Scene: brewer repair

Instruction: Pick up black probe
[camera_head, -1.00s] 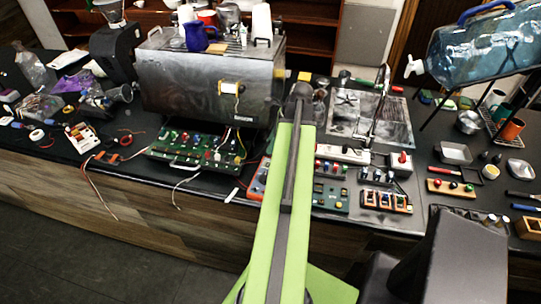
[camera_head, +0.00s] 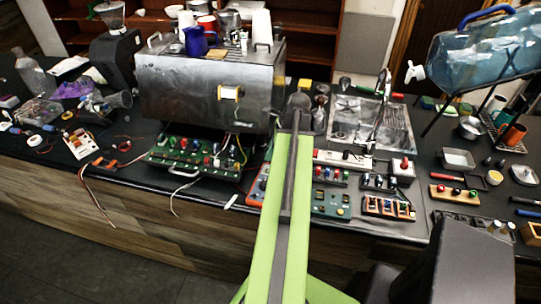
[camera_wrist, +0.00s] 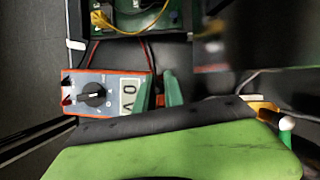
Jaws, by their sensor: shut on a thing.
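In the wrist view, my gripper's green fingertips (camera_wrist: 167,92) are close together just right of an orange-edged multimeter (camera_wrist: 105,94). The multimeter has a black dial and a display reading zero. A red and a black lead run above it, and the black one passes down toward the fingertips. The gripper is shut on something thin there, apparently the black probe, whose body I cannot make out. My green and black arm part covers the bottom of this view. In the head view, my arm reaches to the counter in front of the steel machine, and its end hides the gripper's work area.
The steel brewer (camera_head: 208,90) stands behind a green circuit board (camera_head: 195,155). To the right are a sink (camera_head: 345,118) with a tap, switch blocks (camera_head: 388,207) and a large blue bottle (camera_head: 475,55) on a stand. Loose wires hang over the counter's front edge.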

